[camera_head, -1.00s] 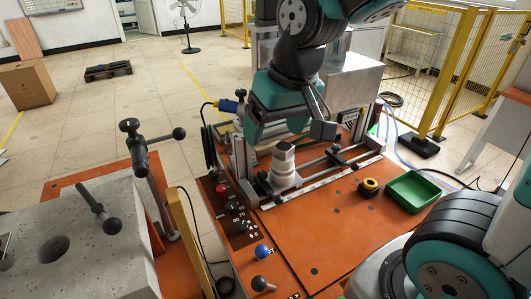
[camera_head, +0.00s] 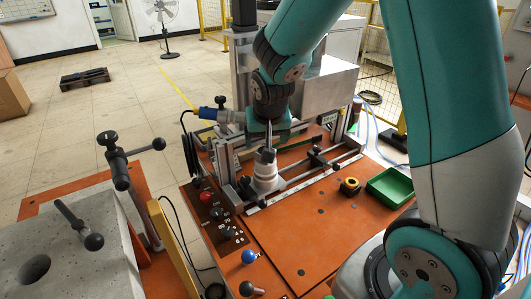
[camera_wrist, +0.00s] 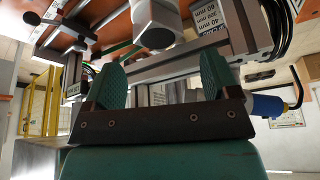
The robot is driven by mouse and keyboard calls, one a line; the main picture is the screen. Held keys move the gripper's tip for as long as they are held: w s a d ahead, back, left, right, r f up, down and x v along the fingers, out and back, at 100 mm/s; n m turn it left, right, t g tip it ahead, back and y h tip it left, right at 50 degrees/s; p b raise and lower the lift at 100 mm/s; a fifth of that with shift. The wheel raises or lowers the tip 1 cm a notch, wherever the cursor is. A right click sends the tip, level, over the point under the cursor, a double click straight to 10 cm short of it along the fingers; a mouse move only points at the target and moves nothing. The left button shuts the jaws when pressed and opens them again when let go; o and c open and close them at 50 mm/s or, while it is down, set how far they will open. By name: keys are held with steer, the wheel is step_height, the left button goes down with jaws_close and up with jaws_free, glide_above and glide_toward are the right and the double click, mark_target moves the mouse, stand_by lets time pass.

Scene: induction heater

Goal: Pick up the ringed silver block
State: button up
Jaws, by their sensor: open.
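The ringed silver block (camera_head: 266,180) stands upright at the left end of the metal rail fixture on the orange table. It is pale, stepped and banded, with a dark top. In the wrist view the block (camera_wrist: 156,14) shows at the top centre, beyond the fingertips and roughly in line with the gap between them. My gripper (camera_wrist: 160,62) is open, its two green fingers apart with nothing between them. In the head view my gripper (camera_head: 268,140) is just above and behind the block, with its fingers partly hidden.
Metal rails (camera_head: 305,178) run right from the block. A green tray (camera_head: 391,187) and a black-and-yellow round item (camera_head: 350,186) lie to the right. A control panel with knobs (camera_head: 218,215) is front left. A grey machine housing (camera_head: 325,88) stands behind. The front orange surface is mostly clear.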

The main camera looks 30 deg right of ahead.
steer(key=shift+p+x, duration=0.85)
steer(key=shift+x, duration=1.7)
steer(key=shift+d, duration=0.1)
steer(key=c, duration=0.9)
steer(key=shift+r, duration=0.15)
